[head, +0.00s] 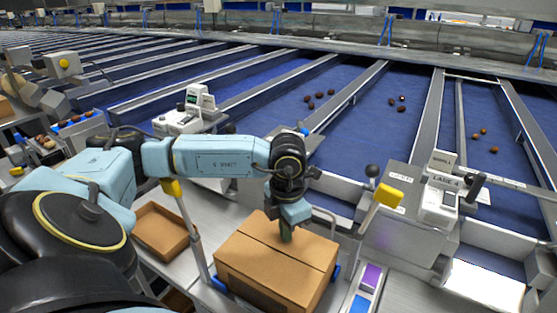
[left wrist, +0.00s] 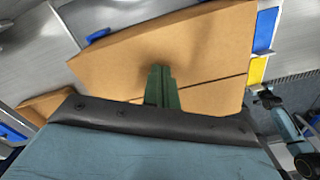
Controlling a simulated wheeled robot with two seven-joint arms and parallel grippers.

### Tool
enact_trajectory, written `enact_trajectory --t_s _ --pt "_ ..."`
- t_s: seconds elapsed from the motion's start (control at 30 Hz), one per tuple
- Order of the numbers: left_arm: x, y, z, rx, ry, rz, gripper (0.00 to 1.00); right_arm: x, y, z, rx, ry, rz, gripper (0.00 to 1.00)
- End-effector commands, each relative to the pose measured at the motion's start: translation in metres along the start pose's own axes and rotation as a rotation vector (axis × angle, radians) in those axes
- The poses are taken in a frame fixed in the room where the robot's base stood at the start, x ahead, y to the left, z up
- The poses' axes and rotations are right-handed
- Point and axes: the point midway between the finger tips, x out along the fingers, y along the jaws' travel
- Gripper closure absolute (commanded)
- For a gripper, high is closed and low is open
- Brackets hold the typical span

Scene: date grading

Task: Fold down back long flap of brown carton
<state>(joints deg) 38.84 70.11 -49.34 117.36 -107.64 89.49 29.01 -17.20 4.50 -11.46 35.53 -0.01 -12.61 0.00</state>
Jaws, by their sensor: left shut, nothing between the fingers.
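The brown carton (head: 262,277) stands on the bench in the lower middle of the head view, its top largely covered by two long flaps. The back long flap (head: 312,244) lies flat or nearly flat, with a thin dark seam between it and the front flap (head: 250,257). My left gripper (head: 286,237) is shut and empty, pointing down with its green fingertips at the top of the carton near the seam. In the left wrist view the shut fingers (left wrist: 161,88) are over the cardboard (left wrist: 205,40) beside the seam; contact is hard to tell.
An open brown tray (head: 160,230) is left of the carton. Blue grading lanes with dates (head: 320,94) and label machines (head: 440,195) lie behind.

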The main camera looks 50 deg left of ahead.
Motion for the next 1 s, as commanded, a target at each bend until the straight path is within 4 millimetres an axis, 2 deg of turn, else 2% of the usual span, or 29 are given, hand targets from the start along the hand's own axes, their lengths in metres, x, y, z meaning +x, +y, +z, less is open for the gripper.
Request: enact_trajectory --t_s 0.17,0.27,1.0 --pt "-0.005 0.000 0.000 0.000 -0.001 0.000 1.00 -0.004 0.000 0.000 0.000 0.000 0.000 1.00" --pt "-0.014 0.000 0.000 -0.001 -0.001 0.000 1.00 -0.010 0.000 -0.001 0.000 0.000 0.000 1.00" --pt "-0.104 0.000 0.000 0.000 0.000 0.001 1.00 -0.068 0.002 -0.006 0.000 0.000 0.001 1.00"
